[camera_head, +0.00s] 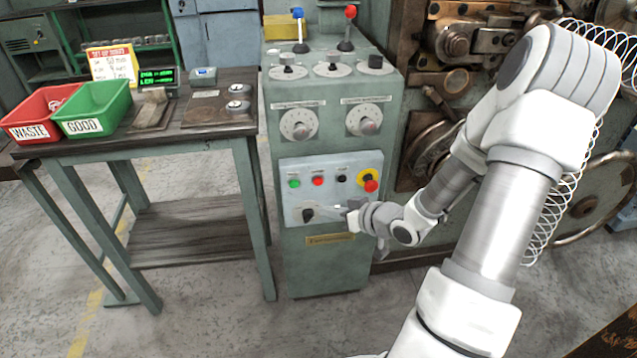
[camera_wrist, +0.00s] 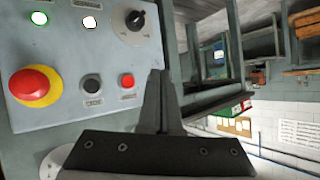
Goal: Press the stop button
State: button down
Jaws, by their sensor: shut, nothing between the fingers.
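The grey control panel (camera_head: 330,164) on the green cabinet carries a small red button (camera_head: 318,181), which also shows in the wrist view (camera_wrist: 127,80). A green button (camera_head: 294,183) is left of it and a black button (camera_head: 342,180) right of it. A large red mushroom button on a yellow ring (camera_head: 370,182) is at the panel's right; it also shows in the wrist view (camera_wrist: 35,85). The labels are too small to read. My gripper (camera_head: 332,208) is shut and empty, just below the button row. In the wrist view its fingers (camera_wrist: 160,78) are beside the small red button, apart from it.
A black rotary knob (camera_head: 307,213) is at the panel's lower left, close to my fingertips. Two lit lamps (camera_wrist: 39,18) (camera_wrist: 90,22) show in the wrist view. A side table (camera_head: 190,142) with red and green bins stands left. Coiler machinery (camera_head: 450,75) is to the right.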

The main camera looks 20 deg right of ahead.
aim_at(318, 182)
jog(key=shift+w+d, duration=0.35)
jog(key=shift+w, duration=0.85)
jog(key=shift+w+d, duration=0.3)
jog(key=shift+w, duration=0.95)
jog(key=shift+w+d, duration=0.35)
jog(key=shift+w, duration=0.85)
jog(key=shift+p, duration=0.4)
jog(key=shift+w+d, duration=0.15)
jog(key=shift+w, duration=0.25)
jog(key=shift+w+d+p, duration=0.1)
jog(key=shift+w+p, duration=0.25)
jog(key=shift+p, duration=0.15)
jog(key=shift+s+a, duration=0.2)
jog(key=shift+s, duration=0.55)
jog(key=shift+s, duration=0.1)
